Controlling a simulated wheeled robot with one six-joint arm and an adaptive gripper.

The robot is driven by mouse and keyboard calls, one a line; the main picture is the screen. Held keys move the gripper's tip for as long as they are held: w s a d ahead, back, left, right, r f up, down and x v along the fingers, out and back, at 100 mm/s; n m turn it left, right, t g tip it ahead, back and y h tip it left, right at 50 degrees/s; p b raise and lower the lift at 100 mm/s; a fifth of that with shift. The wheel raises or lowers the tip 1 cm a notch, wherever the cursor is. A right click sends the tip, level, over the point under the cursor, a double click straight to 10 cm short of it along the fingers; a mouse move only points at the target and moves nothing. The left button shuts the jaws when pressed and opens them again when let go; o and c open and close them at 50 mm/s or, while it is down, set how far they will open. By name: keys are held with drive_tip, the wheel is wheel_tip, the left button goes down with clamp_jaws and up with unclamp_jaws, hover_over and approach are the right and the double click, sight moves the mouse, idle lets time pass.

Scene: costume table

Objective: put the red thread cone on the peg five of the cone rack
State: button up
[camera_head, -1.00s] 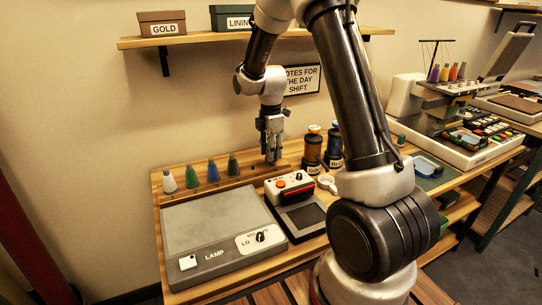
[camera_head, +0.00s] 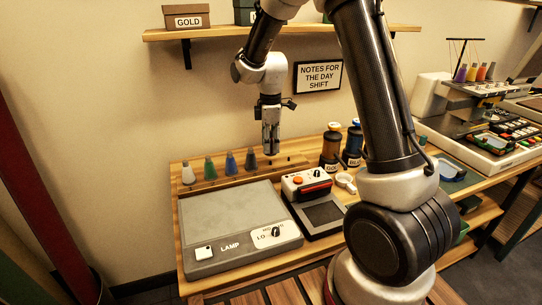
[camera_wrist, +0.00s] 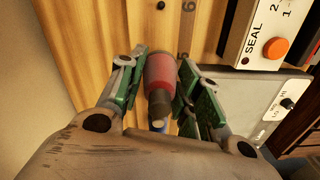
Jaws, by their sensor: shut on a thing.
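My gripper (camera_head: 270,143) hangs above the back strip of the table, a little right of the dark grey cone. In the wrist view, my gripper (camera_wrist: 160,85) is shut on the red thread cone (camera_wrist: 160,72), its green-padded fingers on both sides. The cone's grey tip points toward the camera. The red cone cannot be made out in the head view. The cone rack (camera_head: 222,180) is a wooden strip bearing a white cone (camera_head: 188,174), a green cone (camera_head: 210,169), a blue cone (camera_head: 231,164) and a dark grey cone (camera_head: 251,159). The spot under my gripper is partly hidden.
A grey lamp panel (camera_head: 235,220) lies in front of the rack. A seal box (camera_head: 306,186) with an orange button stands to its right. A shelf (camera_head: 225,33) hangs on the wall above.

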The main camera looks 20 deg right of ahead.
sight(271, 161)
drive_tip(key=shift+f, duration=2.25)
drive_tip(key=o, duration=1)
drive_tip(key=shift+f, duration=0.1)
